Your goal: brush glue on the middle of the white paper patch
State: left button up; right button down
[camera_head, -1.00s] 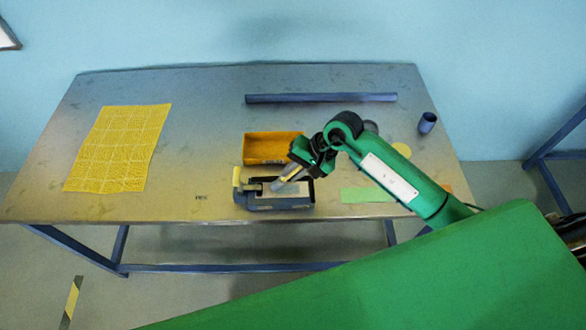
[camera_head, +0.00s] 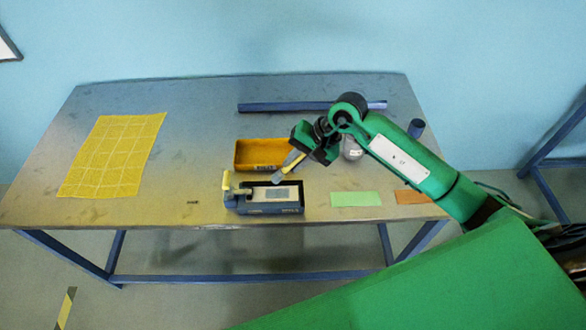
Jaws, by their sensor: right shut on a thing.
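The white paper patch (camera_head: 292,192) lies in a dark shallow tray (camera_head: 240,207) near the table's front edge. A greyish area shows in the middle of the patch. My right gripper (camera_head: 303,149) is shut on a brush (camera_head: 288,166) above and right of the tray. The brush is tilted, its tip pointing down and left toward the patch. The tip looks just above the tray's back part; I cannot tell if it touches anything. My left gripper is not in view.
A yellow open box (camera_head: 262,153) stands behind the tray. A glass jar (camera_head: 352,149) is partly hidden by my right arm. A green strip (camera_head: 355,199) and an orange piece (camera_head: 411,197) lie to the right. A gridded yellow sheet (camera_head: 112,156) lies left. A dark bar (camera_head: 285,107) lies behind.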

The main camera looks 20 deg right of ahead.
jog(key=shift+a+r, duration=0.1)
jog(key=shift+r, duration=0.95)
